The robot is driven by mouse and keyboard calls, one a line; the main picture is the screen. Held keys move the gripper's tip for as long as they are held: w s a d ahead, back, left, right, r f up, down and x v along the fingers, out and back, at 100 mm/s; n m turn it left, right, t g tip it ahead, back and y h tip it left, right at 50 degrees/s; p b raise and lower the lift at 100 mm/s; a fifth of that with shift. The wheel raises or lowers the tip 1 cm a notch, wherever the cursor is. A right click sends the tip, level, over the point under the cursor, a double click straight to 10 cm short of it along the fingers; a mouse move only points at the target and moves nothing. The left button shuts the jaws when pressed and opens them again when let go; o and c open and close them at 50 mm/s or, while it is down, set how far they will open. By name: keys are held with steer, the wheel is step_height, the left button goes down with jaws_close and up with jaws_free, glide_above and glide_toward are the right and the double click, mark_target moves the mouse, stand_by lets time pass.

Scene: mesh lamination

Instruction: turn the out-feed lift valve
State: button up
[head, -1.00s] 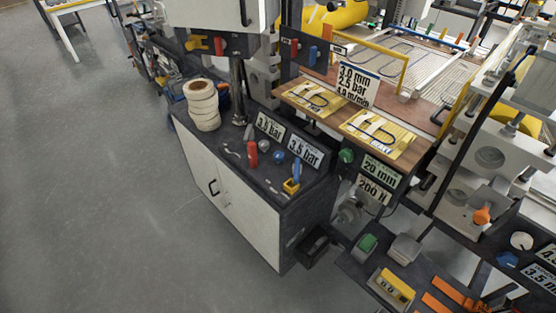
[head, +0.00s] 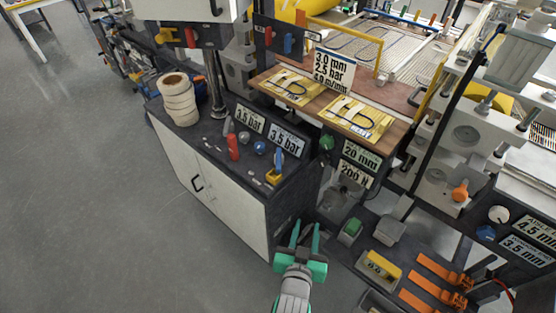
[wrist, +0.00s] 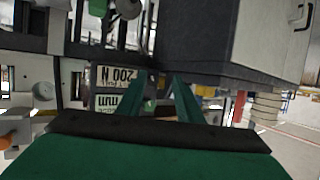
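No label that I can read marks the out-feed lift valve. Possible valve handles in the head view are a red lever (head: 267,34) and a blue lever (head: 289,42) on a dark panel. A yellow handle (head: 168,34) and another red one (head: 191,37) sit on the panel to their left. My gripper (head: 305,228) is open and empty, low in the head view beside the cabinet's front right corner, well apart from these handles. In the wrist view my gripper (wrist: 159,85) shows two separated green fingers with nothing between them.
A dark-topped cabinet (head: 228,198) stands left of my gripper with tape rolls (head: 178,100) on top. An orange knob (head: 460,191) is further right. The left floor is clear.

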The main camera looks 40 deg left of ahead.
mark_target(279, 160)
steer(key=w+a+r+n+g+y, duration=0.1)
steer(key=w+a+r, duration=0.2)
steer(key=a+r, duration=0.3)
steer(key=w+a+r+n+g+y, duration=0.15)
steer(key=a+r, duration=0.25)
steer(key=a, duration=0.4)
steer(key=shift+t, duration=0.35)
steer(key=x, duration=1.1)
steer(key=shift+w+d+f, duration=0.15)
jaws_close()
